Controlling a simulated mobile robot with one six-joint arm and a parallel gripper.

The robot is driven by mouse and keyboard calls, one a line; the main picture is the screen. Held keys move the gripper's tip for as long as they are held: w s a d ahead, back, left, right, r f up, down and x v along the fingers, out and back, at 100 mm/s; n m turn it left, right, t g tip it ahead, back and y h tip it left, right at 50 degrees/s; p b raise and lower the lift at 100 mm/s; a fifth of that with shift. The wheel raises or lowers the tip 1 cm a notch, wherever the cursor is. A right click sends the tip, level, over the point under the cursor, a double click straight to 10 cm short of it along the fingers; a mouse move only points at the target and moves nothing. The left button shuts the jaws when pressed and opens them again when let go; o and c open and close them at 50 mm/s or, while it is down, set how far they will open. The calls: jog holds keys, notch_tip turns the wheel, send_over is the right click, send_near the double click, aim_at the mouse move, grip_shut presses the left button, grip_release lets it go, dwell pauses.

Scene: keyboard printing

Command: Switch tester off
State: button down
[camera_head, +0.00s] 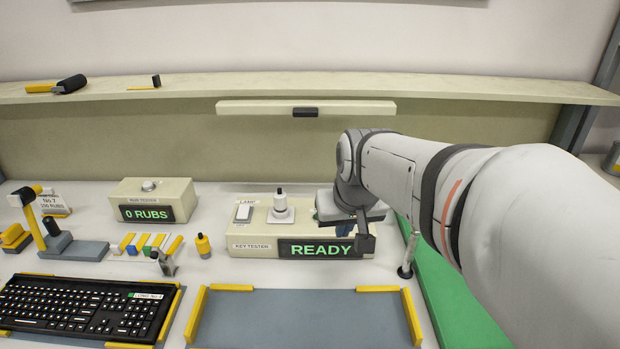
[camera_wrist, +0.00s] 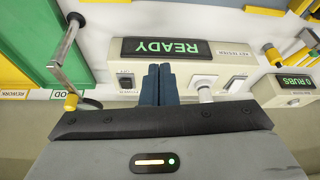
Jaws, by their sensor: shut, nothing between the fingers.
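The key tester (camera_head: 262,240) is a cream box on the bench in the head view, its display (camera_head: 319,250) lit green with READY. The wrist view shows the tester upside down, with the same READY display (camera_wrist: 166,49). I cannot tell whether the fingertips touch the tester.
A second rocker, the lamp switch (camera_head: 243,212), is beside the post on the tester. A metal crank-like rod (camera_head: 409,255) stands right of the tester by a green mat (camera_head: 455,290). The rub tester (camera_head: 152,199), keyboard (camera_head: 88,308) and empty grey tray (camera_head: 305,320) lie around it.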

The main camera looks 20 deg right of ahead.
jog(key=w+d+r+m+t+h+b, duration=0.1)
jog(key=w+d+r+t+b, duration=0.1)
jog(key=w+d, duration=0.8)
jog(key=shift+w+r+m+h+b, duration=0.3)
jog(key=shift+r+m, duration=0.1)
jog(key=shift+r, duration=0.05)
jog(key=x, duration=0.9)
jog(key=shift+w+f, duration=0.15)
jog(key=shift+f, duration=0.15)
notch_tip(320, 180, down, 3)
jog(key=shift+f, duration=0.6)
jog(key=shift+f+b, duration=0.15)
jog(key=shift+b, duration=0.3)
